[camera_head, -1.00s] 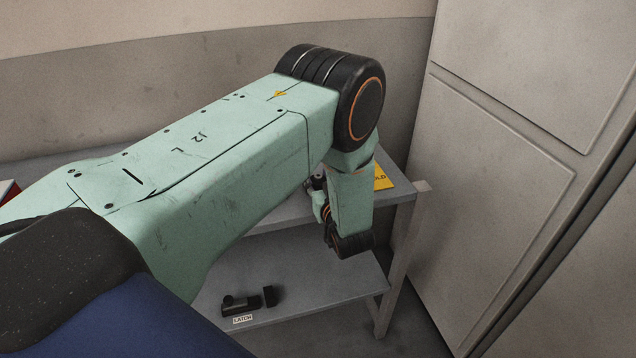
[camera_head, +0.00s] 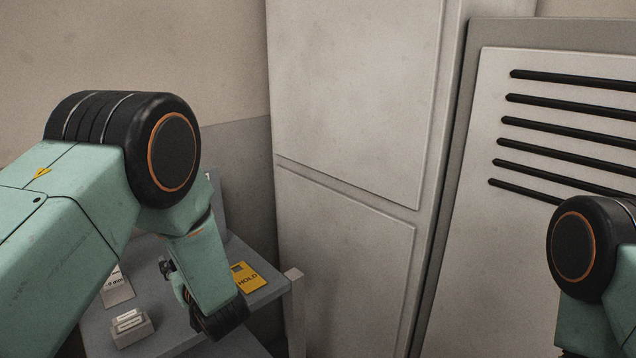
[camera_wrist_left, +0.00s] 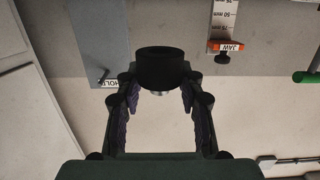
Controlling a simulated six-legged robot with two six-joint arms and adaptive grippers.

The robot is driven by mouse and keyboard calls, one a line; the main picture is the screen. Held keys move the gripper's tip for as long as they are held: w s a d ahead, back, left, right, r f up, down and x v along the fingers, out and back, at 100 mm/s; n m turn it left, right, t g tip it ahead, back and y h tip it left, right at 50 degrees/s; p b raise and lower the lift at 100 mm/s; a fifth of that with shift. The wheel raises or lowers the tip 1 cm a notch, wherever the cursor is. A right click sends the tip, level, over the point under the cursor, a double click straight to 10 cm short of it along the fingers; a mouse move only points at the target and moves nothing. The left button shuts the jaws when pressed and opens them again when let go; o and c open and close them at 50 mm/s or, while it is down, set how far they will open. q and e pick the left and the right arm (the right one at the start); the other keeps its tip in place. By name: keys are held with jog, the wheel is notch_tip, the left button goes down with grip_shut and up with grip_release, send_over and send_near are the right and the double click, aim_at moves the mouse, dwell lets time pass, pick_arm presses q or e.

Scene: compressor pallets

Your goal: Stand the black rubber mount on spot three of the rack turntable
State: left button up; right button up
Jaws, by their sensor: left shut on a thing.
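The black rubber mount (camera_wrist_left: 162,68) is a short dark cylinder with a metal stud under it in the left wrist view. My left gripper (camera_wrist_left: 161,86) is shut on it, one finger on each side. In the head view my left arm comes in from the left and bends down over a grey bench; the forearm and wrist largely hide the gripper there, and I cannot make out the mount. My right arm shows at the right edge, its gripper out of frame. I cannot see the rack turntable or its spot three.
A tall pale cabinet (camera_head: 350,110) and a slotted panel (camera_head: 560,60) stand behind. The left wrist view shows an orange JAW slider (camera_wrist_left: 227,45) on a millimetre scale.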

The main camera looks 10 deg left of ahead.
pick_arm(q)
jog(key=s+d+f+m+t+h+b, duration=0.1)
jog(key=d+f+m+t+h, duration=0.2)
jog(key=d+m+h, duration=0.25)
jog(key=s+d+f+m+t+h, duration=0.2)
jog(key=d+m+h, duration=0.25)
jog(key=h, duration=0.25)
jog(key=s+d+f+m+g+h+b, duration=0.1)
jog(key=s+d+m+h+b, duration=0.4)
jog(key=s, duration=0.9)
jog(key=d+h, duration=0.2)
jog(key=d, duration=0.1)
jog(key=shift+s+d+f+g, duration=0.15)
jog(key=shift+s+f+g, duration=0.05)
jog(key=shift+s+g, duration=0.1)
jog(key=shift+r, duration=0.1)
